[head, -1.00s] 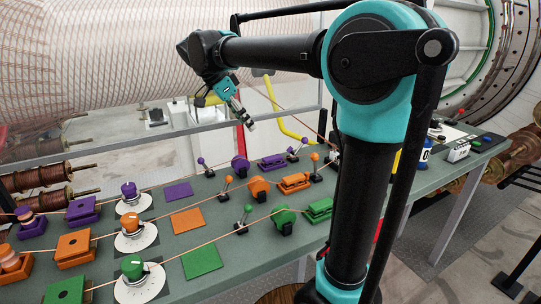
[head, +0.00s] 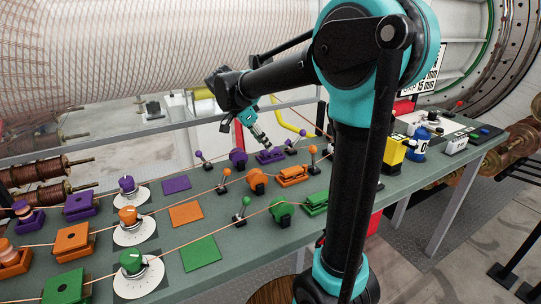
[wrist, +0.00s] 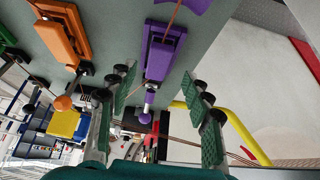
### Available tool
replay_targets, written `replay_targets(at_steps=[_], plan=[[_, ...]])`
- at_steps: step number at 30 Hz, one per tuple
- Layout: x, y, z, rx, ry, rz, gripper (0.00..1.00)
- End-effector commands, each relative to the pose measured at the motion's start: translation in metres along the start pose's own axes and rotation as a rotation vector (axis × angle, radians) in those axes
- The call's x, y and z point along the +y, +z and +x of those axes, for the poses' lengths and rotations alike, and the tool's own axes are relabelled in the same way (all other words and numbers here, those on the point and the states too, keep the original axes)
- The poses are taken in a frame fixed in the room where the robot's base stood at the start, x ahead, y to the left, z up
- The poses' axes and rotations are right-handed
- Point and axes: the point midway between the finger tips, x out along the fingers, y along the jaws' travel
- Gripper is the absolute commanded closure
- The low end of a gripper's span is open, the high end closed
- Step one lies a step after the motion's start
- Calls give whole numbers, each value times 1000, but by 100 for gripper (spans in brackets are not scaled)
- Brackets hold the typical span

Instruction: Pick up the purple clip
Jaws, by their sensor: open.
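The purple clip (head: 270,156) lies on the green-grey table in the back row, a small flat purple block with a raised top. In the wrist view the purple clip (wrist: 163,52) shows as a long block just beyond the fingertips. My gripper (head: 266,144) is just above it, pointing down. In the wrist view my gripper (wrist: 165,90) is open, with green-padded fingers apart and nothing held. A purple-knobbed lever (wrist: 146,118) appears between the fingers in that view, past the clip's end.
The purple lever (head: 291,143) stands right of the clip and a round purple part (head: 238,157) left of it. The orange clip (head: 292,175) and green clip (head: 315,203) lie in nearer rows. Wires run along the rows. A yellow block (head: 391,150) stands farther right.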

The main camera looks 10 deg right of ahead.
Motion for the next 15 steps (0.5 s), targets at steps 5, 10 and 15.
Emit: replay_targets(at_steps=[5,10,15], plan=[[3,-2,27,0,1,3,50],[3,-2,40,0,1,1,50],[3,-2,41,0,1,0,50]])
